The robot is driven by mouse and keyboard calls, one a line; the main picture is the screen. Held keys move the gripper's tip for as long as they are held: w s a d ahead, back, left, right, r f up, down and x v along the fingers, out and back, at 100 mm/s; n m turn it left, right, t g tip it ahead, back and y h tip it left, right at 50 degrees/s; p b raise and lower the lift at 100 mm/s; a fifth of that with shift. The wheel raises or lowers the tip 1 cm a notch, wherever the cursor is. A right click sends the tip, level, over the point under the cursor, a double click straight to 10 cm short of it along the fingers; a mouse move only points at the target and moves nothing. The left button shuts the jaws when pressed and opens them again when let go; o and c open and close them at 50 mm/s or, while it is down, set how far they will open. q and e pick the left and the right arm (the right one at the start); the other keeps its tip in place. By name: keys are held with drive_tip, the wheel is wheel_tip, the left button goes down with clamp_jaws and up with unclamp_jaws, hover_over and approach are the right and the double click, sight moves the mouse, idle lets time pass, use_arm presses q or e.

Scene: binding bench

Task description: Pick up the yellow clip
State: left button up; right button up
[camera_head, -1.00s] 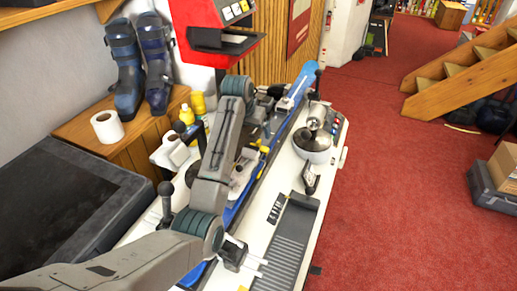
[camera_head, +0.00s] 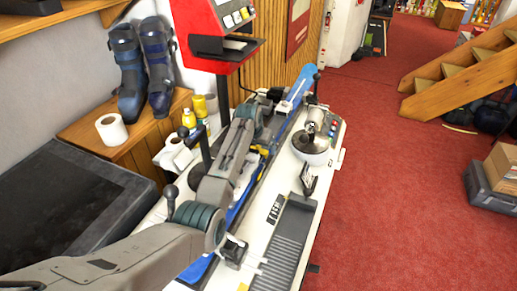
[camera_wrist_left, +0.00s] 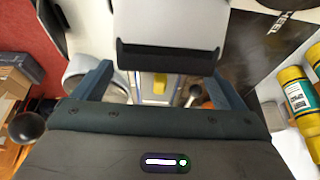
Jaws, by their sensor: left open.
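The yellow clip (camera_wrist_left: 160,82) shows in the left wrist view, on a pale narrow strip between my left gripper's two fingers. A small yellow piece (camera_head: 262,151) also shows on the blue ski in the head view, just below the arm's wrist. My left gripper (camera_wrist_left: 158,78) is open, with its dark fingers on either side of the clip and apart from it. In the head view my arm partly covers the left gripper (camera_head: 265,140) over the ski. I cannot tell its height above the clip. My right gripper is not in view.
A blue ski (camera_head: 300,82) lies along the white bench. A silver round device (camera_head: 312,140) and a dark ribbed plate (camera_head: 285,240) are on the bench to the right.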

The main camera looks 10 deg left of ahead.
use_arm(q)
drive_tip(key=c, duration=1.1)
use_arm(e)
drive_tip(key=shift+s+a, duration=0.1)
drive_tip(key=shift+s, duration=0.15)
use_arm(q)
drive_tip(key=shift+r, duration=0.35)
wheel_tip(320, 180, up, 9)
drive_tip(key=b, duration=0.3)
drive_tip(key=shift+f, duration=0.15)
drive_tip(key=shift+r+p, duration=3.3)
drive_tip(key=shift+p, duration=0.05)
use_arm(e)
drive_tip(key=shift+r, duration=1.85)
